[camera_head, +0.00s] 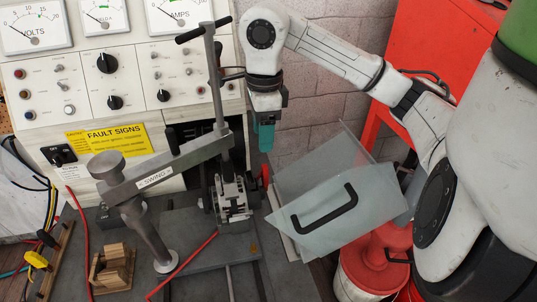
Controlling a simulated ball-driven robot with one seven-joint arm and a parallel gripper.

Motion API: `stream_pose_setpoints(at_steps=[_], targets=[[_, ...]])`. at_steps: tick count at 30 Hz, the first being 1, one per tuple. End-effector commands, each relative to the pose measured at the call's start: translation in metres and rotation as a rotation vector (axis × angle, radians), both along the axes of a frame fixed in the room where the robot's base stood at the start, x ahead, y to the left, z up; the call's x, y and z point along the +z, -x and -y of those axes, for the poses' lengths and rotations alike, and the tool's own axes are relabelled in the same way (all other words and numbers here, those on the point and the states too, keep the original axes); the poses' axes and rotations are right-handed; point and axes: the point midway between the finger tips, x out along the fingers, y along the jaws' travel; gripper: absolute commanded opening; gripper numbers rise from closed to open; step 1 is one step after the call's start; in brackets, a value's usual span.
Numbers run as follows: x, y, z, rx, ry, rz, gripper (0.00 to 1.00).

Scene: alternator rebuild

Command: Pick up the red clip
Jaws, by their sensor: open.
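My gripper (264,148) hangs at the upper middle with its teal fingers pointing down, in front of the grey block wall. It is open, and I see nothing between its fingers. A small red piece (266,173) shows below it, at the left edge of the clear shield; it may be the red clip, but it is too small and partly hidden to be sure. A yellow clip (37,260) and a black clip (46,238) lie at the far left by the cables. A red lead (79,240) runs down near them.
The clear shield (300,220) with a black handle stands tilted right of the metal unit (232,198). A swing arm (160,176) and upright post (214,80) rise over the bench. A wooden block (112,270) sits front left. A red-lidded bucket (375,260) stands right.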

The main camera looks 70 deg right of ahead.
Motion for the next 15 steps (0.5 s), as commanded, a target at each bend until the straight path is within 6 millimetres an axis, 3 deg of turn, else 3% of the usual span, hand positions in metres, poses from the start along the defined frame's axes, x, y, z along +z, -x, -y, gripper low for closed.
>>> stream_pose_setpoints(at_steps=[15], targets=[[-0.056, 0.003, -0.004, 0.029, 0.003, -0.030, 0.57]])
